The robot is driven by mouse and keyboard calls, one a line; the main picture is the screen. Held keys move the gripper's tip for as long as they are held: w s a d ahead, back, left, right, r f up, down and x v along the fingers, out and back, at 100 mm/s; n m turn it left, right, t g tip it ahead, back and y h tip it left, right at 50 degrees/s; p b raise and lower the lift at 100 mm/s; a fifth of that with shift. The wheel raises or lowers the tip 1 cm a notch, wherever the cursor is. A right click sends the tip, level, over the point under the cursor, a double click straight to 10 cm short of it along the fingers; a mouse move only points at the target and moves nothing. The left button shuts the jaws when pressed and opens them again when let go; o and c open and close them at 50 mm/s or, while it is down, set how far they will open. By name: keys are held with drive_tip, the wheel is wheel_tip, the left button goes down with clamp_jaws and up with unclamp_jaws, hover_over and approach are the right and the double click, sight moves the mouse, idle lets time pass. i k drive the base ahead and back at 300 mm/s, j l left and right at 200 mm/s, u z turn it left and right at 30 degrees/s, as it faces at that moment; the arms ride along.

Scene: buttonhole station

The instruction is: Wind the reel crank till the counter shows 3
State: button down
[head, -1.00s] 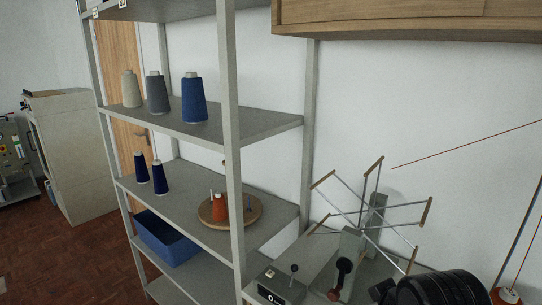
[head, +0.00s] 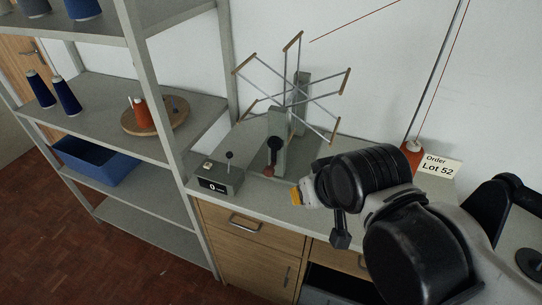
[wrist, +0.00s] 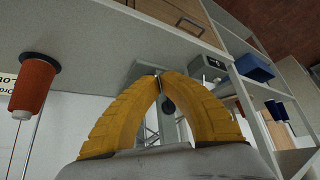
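The reel (head: 291,90), a wheel of thin metal spokes with wooden end bars, stands on the counter top against the wall. Its crank (head: 273,152) is a dark arm on the front of the grey post, with a reddish knob low down. The grey counter box (head: 219,181) to its left reads 0 and has a small black-knobbed lever on top. My gripper (head: 296,196) is right of and in front of the crank, apart from it. In the wrist view its yellow fingers (wrist: 158,74) meet at the tips with nothing seen between them; the crank shows just beyond, partly hidden.
A metal shelf (head: 150,90) with cones and a blue bin (head: 95,160) stands left of the counter box. An orange thread cone (head: 411,155) and a Lot 52 card (head: 441,165) are at the back right. Drawers (head: 245,226) lie below the bench top.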

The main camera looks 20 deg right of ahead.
sight(276, 143)
drive_tip(key=k+j+z, duration=0.1)
drive_tip(key=j+z, duration=0.15)
drive_tip(key=j, duration=0.15)
drive_tip(key=k+j+z, duration=0.2)
drive_tip(key=j, duration=0.2)
drive_tip(key=k+j+z, duration=0.25)
drive_tip(key=j, duration=0.15)
drive_tip(key=i, duration=0.1)
